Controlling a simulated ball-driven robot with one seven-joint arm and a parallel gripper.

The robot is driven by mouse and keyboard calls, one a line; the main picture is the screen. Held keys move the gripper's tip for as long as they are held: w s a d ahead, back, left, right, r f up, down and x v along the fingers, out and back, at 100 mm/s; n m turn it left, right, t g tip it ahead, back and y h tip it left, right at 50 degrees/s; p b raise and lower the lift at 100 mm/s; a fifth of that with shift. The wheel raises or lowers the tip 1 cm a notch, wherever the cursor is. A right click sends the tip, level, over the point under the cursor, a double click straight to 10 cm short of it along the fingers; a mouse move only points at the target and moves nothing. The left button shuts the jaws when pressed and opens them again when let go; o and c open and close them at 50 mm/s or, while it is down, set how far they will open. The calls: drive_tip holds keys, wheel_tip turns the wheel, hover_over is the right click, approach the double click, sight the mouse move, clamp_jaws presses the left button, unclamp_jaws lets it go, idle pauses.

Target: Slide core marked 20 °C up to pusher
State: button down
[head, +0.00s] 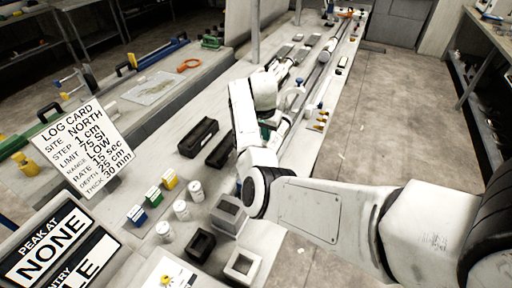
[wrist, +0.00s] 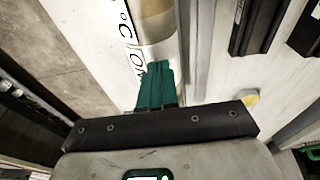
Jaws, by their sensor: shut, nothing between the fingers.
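In the wrist view, a clear liner with a white label (wrist: 129,45) runs away from my gripper. The label shows "°C" and part of another word; its number is out of frame. A tan core section (wrist: 153,15) shows at the top. My gripper (wrist: 157,68) has its green fingers together, pointing at the liner's near part; I cannot tell whether they touch it. In the head view my gripper is mostly hidden by my arm, with a bit of green (head: 265,131) showing beside the rail. I cannot make out the pusher for certain.
A long bench (head: 337,75) carries a rail and tubes toward the back. Black trays (head: 198,138) lie left of my arm. White jars (head: 181,210), coloured blocks (head: 153,195) and grey holders (head: 229,214) stand in front. A log card (head: 84,146) stands left. Floor at right is clear.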

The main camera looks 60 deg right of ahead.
drive_tip(key=a, duration=0.3)
drive_tip(key=a+b, duration=0.1)
drive_tip(key=a, duration=0.2)
drive_tip(key=s+a, duration=0.1)
drive_tip(key=a, duration=0.2)
drive_tip(key=shift+a+r, duration=0.1)
drive_tip(key=shift+a, duration=0.3)
